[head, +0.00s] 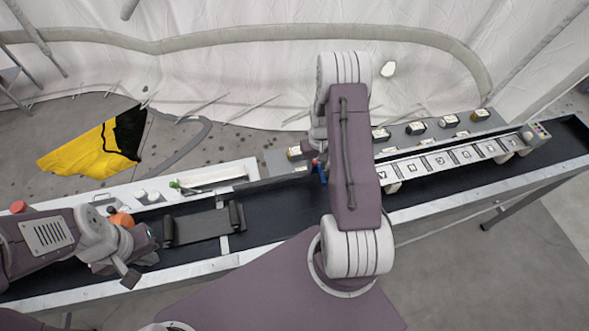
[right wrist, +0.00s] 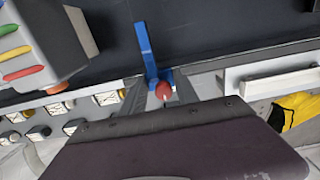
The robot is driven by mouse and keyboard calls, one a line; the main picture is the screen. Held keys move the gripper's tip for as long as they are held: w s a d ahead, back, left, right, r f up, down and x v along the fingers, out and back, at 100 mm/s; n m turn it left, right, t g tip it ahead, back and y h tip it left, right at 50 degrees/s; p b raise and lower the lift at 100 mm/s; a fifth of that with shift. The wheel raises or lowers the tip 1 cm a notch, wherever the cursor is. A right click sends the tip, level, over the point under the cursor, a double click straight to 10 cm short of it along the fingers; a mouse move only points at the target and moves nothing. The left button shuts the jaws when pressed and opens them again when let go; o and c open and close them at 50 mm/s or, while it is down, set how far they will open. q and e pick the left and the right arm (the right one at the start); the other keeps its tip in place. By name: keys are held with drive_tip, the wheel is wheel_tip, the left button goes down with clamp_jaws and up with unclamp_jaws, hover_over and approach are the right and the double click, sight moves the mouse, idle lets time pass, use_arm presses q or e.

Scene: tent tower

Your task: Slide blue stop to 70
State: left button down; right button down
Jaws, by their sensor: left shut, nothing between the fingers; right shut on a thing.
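The blue stop (head: 322,173) shows as a small upright piece at the rail, just left of my right forearm, in the head view. In the right wrist view the blue stop (right wrist: 146,50) is a long blue bar reaching over the dark belt, with a red knob (right wrist: 164,91) near its base. My right gripper (right wrist: 161,90) is shut on the stop at the knob. In the head view my right arm hides most of this grip. My left gripper (head: 141,264) is shut and empty, low over the belt at the left. No scale mark for 70 is readable.
The long dark belt (head: 270,205) has metal rims. A roller frame (head: 203,226) and an orange ball (head: 121,219) are at the left. A yellow cloth (head: 85,150) lies behind.

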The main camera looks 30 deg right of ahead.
drive_tip(key=d, duration=0.2)
drive_tip(key=s+d, duration=0.1)
drive_tip(key=d, duration=0.1)
drive_tip(key=shift+r, duration=0.1)
drive_tip(key=shift+d, duration=0.1)
drive_tip(key=c, duration=1)
unclamp_jaws()
drive_tip(key=shift+o, duration=0.4)
drive_tip(key=shift+s+d, duration=0.15)
drive_tip(key=shift+s, duration=0.05)
wheel_tip(320, 180, up, 9)
drive_tip(key=b, duration=0.2)
